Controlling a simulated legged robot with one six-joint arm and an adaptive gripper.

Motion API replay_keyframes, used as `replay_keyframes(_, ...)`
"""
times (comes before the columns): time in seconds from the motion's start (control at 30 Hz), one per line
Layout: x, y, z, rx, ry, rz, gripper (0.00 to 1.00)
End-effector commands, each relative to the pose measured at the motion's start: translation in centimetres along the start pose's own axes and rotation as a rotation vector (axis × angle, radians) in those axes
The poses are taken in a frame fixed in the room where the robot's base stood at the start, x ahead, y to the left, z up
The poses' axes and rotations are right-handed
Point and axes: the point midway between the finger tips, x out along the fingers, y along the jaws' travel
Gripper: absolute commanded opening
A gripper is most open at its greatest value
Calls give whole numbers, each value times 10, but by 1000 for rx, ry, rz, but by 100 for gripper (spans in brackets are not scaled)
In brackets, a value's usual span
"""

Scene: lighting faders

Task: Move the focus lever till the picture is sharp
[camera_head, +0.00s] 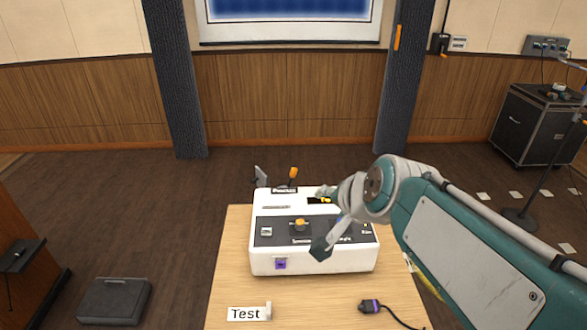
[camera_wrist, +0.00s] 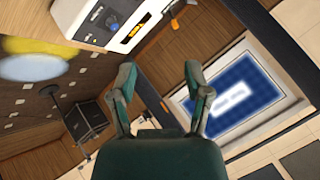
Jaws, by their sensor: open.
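The white projector (camera_head: 313,262) stands on a wooden table in the head view, and part of it shows in the wrist view (camera_wrist: 75,17). An orange-tipped lever (camera_head: 293,173) sticks up at its far edge, and an orange knob (camera_head: 299,224) sits on its dark top panel; I cannot tell which is the focus lever. The screen (camera_wrist: 233,103) shows a blue picture with blurred white lettering; the head view shows only its lower part (camera_head: 290,8). My gripper (camera_wrist: 160,72) is open and empty. In the head view my gripper (camera_head: 322,222) is over the projector's right part, hiding some of it.
Dark pillars (camera_head: 176,80) flank the screen. A black case (camera_head: 114,300) lies on the floor at left, and a black cabinet (camera_head: 530,125) stands at right.

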Motion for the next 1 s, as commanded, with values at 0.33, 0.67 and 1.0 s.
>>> replay_keyframes(0.33, -15, 48, 28, -88, -174, 140, 63)
replay_keyframes(0.67, 14, 34, 12, 188, -307, 140, 63)
replay_keyframes(1.0, 80, 0, -31, 649, -410, 87, 63)
